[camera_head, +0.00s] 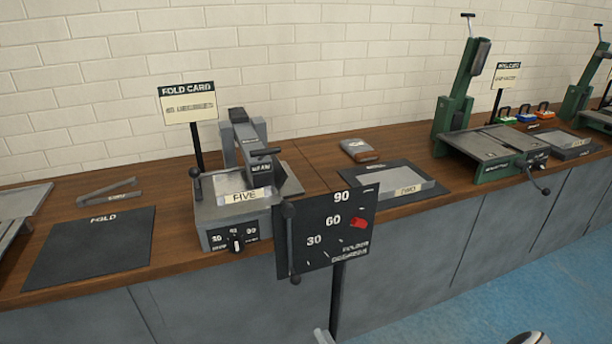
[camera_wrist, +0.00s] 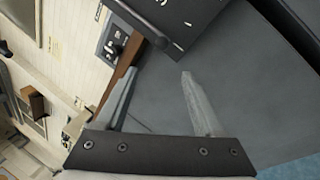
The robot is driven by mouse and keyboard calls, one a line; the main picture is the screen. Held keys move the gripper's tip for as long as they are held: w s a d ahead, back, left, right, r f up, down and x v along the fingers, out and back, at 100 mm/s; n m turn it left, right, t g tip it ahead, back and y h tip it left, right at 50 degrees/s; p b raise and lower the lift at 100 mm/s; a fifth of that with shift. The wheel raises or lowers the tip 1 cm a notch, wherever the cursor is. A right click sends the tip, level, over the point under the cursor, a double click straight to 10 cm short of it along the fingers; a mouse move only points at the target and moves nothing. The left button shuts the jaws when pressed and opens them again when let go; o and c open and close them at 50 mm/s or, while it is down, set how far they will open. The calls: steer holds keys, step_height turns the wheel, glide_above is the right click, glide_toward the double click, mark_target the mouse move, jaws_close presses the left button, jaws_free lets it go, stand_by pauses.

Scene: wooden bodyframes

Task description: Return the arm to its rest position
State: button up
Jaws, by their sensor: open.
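My gripper (camera_wrist: 160,82) is open in the wrist view, with its two pale grey fingers apart and nothing between them. It faces the grey cabinet front (camera_wrist: 240,80), and a dark panel shows just beyond the fingertips at the top. In the head view only small pale pieces show at the bottom edge, and I cannot tell whether they are parts of my arm. The rest of the arm is hidden.
A dark dial board (camera_head: 328,232) on a post stands in front of the wooden counter (camera_head: 175,240). On the counter are a bending machine (camera_head: 240,180), a fold mat (camera_head: 92,247), a tray (camera_head: 395,187) and a green press (camera_head: 465,100). Blue floor (camera_head: 480,300) is clear at right.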

steer(key=s+r+n+g+h, duration=0.1)
steer(key=s+r+n+g, duration=0.5)
steer(key=r+n+g, duration=0.8)
steer(key=s+r+n+g, duration=0.5)
steer(key=r+n+g, duration=0.3)
steer(key=n, duration=1.1)
steer(key=s+d+r+n+t+h+p, duration=0.1)
steer(key=d+r+n+t+h+p, duration=0.1)
steer(key=r, duration=0.7)
steer(key=s+d+r+n+t+h+p, duration=0.2)
steer(key=d+r+n+t+h+p, duration=0.1)
steer(key=r+p, duration=0.4)
steer(key=s+d+r+n+t+h+p, duration=0.1)
steer(key=d+r+n+t+h+p, duration=0.1)
steer(key=r, duration=1.1)
steer(key=n+t+h+p, duration=0.1)
steer(key=n+h+p, duration=0.1)
steer(key=shift+s+d+r+t+p, duration=0.15)
steer(key=shift+s+d+t+p, duration=0.05)
steer(key=shift+s+t+p, duration=0.2)
